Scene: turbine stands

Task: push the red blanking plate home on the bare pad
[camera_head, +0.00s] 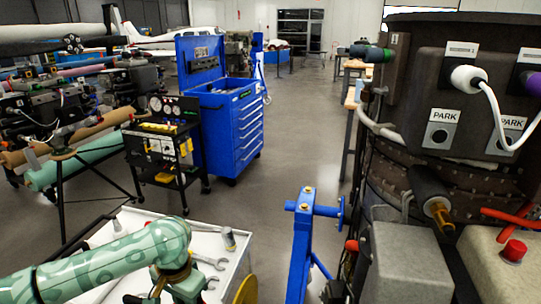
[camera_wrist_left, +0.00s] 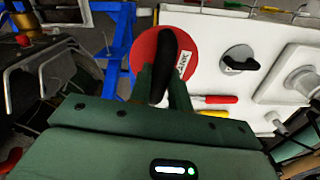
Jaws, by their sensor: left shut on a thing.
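The red blanking plate (camera_wrist_left: 148,52) is a round red disc with a white label and a black handle (camera_wrist_left: 168,50), in the left wrist view. My left gripper (camera_wrist_left: 163,92) is shut on the handle, its dark green fingers on either side of it. The plate hides part of the white top behind it. In the head view my left arm comes in at lower left, but the gripper's fingertips and the plate do not show there. I cannot make out a bare pad in either view. My right gripper is in neither view.
A white-topped bench (camera_head: 128,222) with spanners stands below my left arm. A blue stand (camera_head: 300,240) is right of it, and a dark engine (camera_head: 440,160) with cables and PARK labels fills the right. A blue tool cabinet (camera_head: 230,125) stands behind. Floor is open mid-view.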

